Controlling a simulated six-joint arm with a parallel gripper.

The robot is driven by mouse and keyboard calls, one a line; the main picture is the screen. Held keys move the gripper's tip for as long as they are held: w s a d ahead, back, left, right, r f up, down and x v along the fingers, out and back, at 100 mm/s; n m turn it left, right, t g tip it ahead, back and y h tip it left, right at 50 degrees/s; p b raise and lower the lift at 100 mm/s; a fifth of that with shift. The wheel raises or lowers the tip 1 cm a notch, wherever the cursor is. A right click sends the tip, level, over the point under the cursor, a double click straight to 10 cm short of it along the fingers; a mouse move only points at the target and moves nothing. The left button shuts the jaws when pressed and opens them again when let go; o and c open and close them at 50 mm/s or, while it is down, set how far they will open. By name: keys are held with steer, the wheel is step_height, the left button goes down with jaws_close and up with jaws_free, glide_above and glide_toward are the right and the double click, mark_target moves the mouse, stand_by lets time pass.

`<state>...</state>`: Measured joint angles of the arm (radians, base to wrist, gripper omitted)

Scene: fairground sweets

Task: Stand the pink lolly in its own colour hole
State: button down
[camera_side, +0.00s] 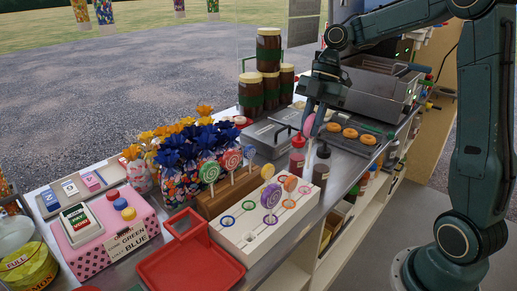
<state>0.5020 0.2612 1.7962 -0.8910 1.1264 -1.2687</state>
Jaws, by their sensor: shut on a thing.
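My gripper (311,108) is at the upper middle, pointing down and shut on the pink lolly (309,125). I cannot pick out the pink ring for certain.
A wooden block (215,204) with several swirl lollies stands behind the rack. Sauce bottles (321,168) stand between rack and gripper. A red tray (195,268) lies in front left. Doughnuts (350,133) lie right of the gripper; brown jars (268,50) stand behind.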

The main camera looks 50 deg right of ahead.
mark_target(310, 148)
steer(key=shift+f, duration=0.15)
steer(key=shift+f, duration=3.5)
steer(key=shift+f, duration=1.25)
